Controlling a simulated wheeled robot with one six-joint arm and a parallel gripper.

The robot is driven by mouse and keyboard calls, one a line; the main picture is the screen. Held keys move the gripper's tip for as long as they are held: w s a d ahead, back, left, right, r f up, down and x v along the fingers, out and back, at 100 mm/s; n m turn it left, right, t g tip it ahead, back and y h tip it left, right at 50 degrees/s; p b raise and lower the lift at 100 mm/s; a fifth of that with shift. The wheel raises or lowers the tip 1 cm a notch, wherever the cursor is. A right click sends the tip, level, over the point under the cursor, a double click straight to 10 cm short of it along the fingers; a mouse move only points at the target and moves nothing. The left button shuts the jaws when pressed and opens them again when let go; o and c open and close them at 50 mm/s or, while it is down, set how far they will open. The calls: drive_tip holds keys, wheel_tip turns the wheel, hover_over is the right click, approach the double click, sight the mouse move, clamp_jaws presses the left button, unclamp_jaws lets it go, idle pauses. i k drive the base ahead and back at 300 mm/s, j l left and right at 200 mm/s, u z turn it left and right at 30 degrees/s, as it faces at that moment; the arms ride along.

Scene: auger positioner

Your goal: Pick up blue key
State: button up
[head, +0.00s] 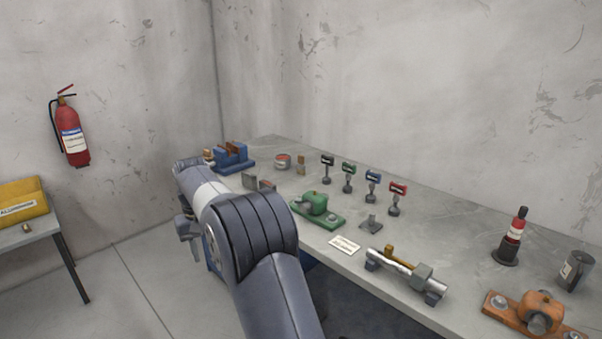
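The blue key (373,176) stands upright on a small grey base on the workbench (455,226). It is in a row with a black key (327,161), a green key (348,169) and a red key (398,188). The blue key is between the green and red ones, and nothing touches it. My gripper (188,232) is partly visible at the left, off the bench's front edge and well away from the keys. My arm hides part of it, and its fingers are too small to read.
A green device (316,204) and a small grey stand (370,224) are in front of the keys. A metal shaft assembly (405,270) lies nearer the front edge. A blue vise (232,157) is at the far left. A bottle (513,236) and orange device (538,313) are at right.

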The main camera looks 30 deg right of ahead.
sight(374, 178)
drive_tip(key=i+z, duration=0.1)
drive_tip(key=i, duration=0.6)
drive_tip(key=i+j+z, duration=0.15)
drive_tip(key=i, duration=0.5)
drive_tip(key=i+z, duration=0.15)
drive_tip(key=z, duration=0.25)
drive_tip(key=i+z, duration=0.2)
drive_tip(key=z, duration=0.2)
drive_tip(key=i+z, duration=0.15)
drive_tip(key=z, duration=0.25)
drive_tip(key=i+j+z, duration=0.15)
drive_tip(key=z, duration=0.25)
drive_tip(key=i+z, duration=0.2)
drive_tip(key=z, duration=0.15)
drive_tip(key=i+j+z, duration=0.15)
drive_tip(key=z, duration=0.2)
drive_tip(key=i, duration=0.05)
